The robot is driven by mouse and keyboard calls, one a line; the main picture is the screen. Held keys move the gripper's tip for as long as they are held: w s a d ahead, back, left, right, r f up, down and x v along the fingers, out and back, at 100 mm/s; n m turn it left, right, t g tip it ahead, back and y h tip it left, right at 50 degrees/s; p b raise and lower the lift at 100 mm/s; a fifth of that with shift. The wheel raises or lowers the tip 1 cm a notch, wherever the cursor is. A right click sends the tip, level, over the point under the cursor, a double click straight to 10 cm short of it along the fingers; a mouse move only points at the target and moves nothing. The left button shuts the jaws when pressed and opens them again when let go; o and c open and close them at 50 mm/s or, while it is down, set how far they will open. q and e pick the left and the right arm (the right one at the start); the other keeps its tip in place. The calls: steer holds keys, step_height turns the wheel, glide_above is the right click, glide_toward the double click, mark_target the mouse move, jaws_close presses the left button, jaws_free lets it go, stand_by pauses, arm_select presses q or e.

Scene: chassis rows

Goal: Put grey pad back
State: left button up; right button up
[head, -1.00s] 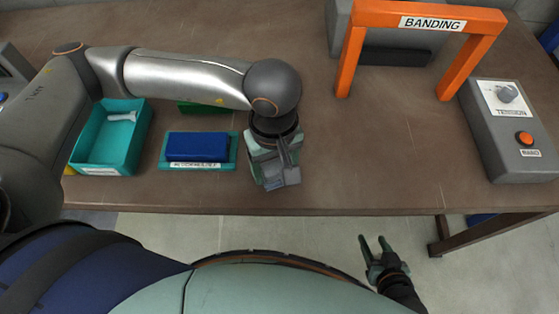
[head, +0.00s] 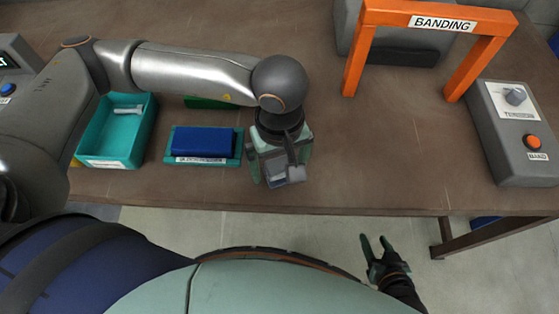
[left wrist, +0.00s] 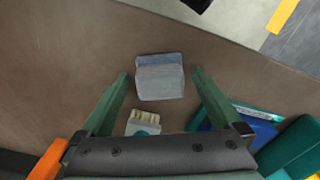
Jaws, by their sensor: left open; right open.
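The grey pad (left wrist: 160,78) is a small grey block on the brown table, near its front edge. In the left wrist view it lies between the two green fingers of my left gripper (left wrist: 160,74), with a gap on each side. In the head view my left gripper (head: 281,172) points down over the table, open, and partly hides the grey pad (head: 289,176). My right gripper (head: 374,241) is open and empty, low in front of the table. A blue block (head: 203,142) sits on a teal labelled holder (head: 174,160) to the left.
A teal bin (head: 86,148) holding a pale bolt-like part stands further left. A green item (head: 205,102) is partly hidden behind my left arm. An orange BANDING arch (head: 355,62) and a grey control box (head: 500,150) stand at the right.

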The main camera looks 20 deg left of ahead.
mark_target(279, 164)
arm_select(q)
step_height(279, 164, up, 12)
steer(key=shift+b, duration=0.3)
steer(key=shift+r, duration=0.1)
